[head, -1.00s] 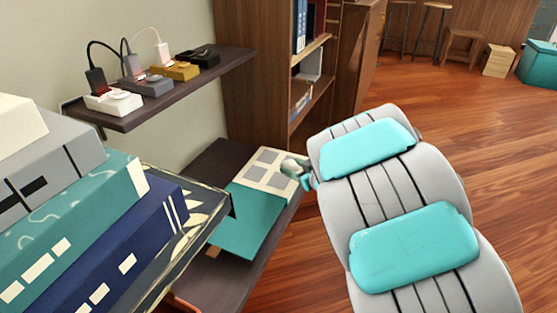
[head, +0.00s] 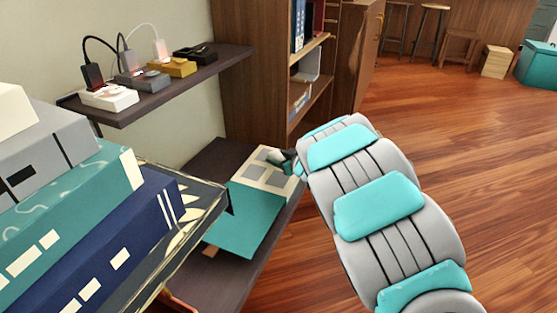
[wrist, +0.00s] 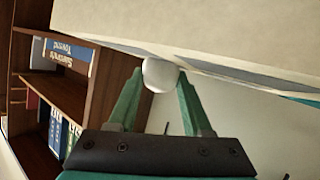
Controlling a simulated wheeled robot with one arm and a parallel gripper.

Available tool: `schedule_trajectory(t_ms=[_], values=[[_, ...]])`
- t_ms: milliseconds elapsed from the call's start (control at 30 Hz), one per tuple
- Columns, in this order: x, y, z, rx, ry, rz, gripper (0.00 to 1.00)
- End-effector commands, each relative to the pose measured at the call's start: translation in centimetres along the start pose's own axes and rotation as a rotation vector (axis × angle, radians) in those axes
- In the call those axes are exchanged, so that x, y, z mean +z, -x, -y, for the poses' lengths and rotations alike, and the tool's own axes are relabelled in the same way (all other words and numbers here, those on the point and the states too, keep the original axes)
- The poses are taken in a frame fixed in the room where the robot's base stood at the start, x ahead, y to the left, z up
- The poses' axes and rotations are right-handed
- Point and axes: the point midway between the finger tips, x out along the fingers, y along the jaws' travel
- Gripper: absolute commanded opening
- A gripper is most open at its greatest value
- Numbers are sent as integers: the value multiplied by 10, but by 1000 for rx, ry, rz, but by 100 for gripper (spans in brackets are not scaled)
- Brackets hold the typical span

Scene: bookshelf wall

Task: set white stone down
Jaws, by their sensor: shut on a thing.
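The white stone (wrist: 159,75) is a small rounded white piece between the green fingertips of my gripper (wrist: 160,82) in the wrist view. My gripper is shut on it. In the wrist view the stone overlaps the edge of a pale surface with grey patches. I cannot tell whether it touches that surface. In the head view my gripper (head: 286,160) is small and partly hidden behind my arm, over the far part of a cream board with grey squares (head: 246,180). The stone is hard to make out there.
A teal sheet (head: 247,222) lies beside the board on the dark lower shelf (head: 215,155). Large stacked books (head: 100,225) fill the left. A wall shelf (head: 170,90) holds chargers with cables. A wooden bookcase (head: 258,75) stands behind the board. Floor on the right is open.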

Motion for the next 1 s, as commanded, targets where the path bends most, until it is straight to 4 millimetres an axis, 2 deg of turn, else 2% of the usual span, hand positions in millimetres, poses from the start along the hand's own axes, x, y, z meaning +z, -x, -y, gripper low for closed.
schedule_trajectory(t_ms=[367, 400, 633, 1000], values=[[2, -1, 1, 0, 1, -3, 0], [2, -1, 0, 0, 1, -3, 54], [2, -1, 0, 0, 1, -3, 79], [-1, 4, 0, 1, 1, -2, 79]])
